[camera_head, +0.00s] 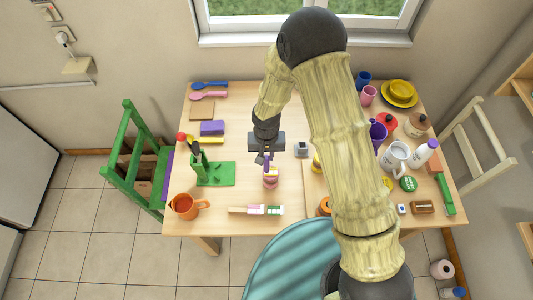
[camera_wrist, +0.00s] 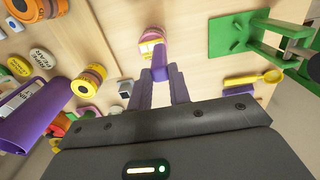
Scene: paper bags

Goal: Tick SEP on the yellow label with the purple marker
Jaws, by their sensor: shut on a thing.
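My gripper (camera_head: 264,158) is shut on the purple marker (camera_wrist: 160,62), which shows between its purple-looking fingers in the wrist view. The marker also shows in the head view (camera_head: 267,165), pointing down. Just past its end is a small pink jar (camera_head: 271,183) with a yellow band. In the wrist view this jar (camera_wrist: 149,33) carries the yellow label (camera_wrist: 151,45), facing my gripper. The label's print is too small to read. I cannot tell whether the marker touches the label.
A green stand (camera_head: 215,174) is left of the jar, with an orange mug (camera_head: 187,206) at the front left. A grey-white block (camera_head: 301,149) is right of my gripper. Cups, plates and jars crowd the table's right side.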

